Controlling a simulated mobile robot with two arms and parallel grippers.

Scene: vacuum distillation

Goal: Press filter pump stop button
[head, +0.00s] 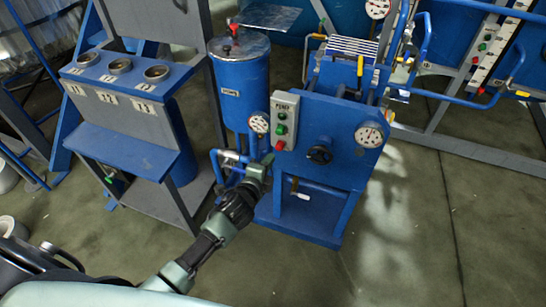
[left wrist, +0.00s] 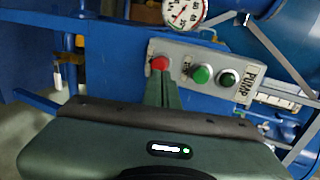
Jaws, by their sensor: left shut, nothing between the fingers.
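The pump control box (head: 285,120) is a grey box on the blue filter press frame, marked PUMP. In the head view it has a red button (head: 280,145) at the bottom and green ones (head: 282,130) above. My left gripper (head: 267,160) is shut and empty, just below and left of the red button. In the left wrist view the box (left wrist: 205,70) looks turned, and the shut fingertips (left wrist: 161,75) overlap the lower edge of the red button (left wrist: 160,63). I cannot tell whether they touch it. My right gripper is not in view.
A pressure gauge (head: 259,122) sits left of the box, above blue pipes (head: 228,157). A blue tank (head: 240,85) stands behind. Bare floor (head: 430,220) lies to the right.

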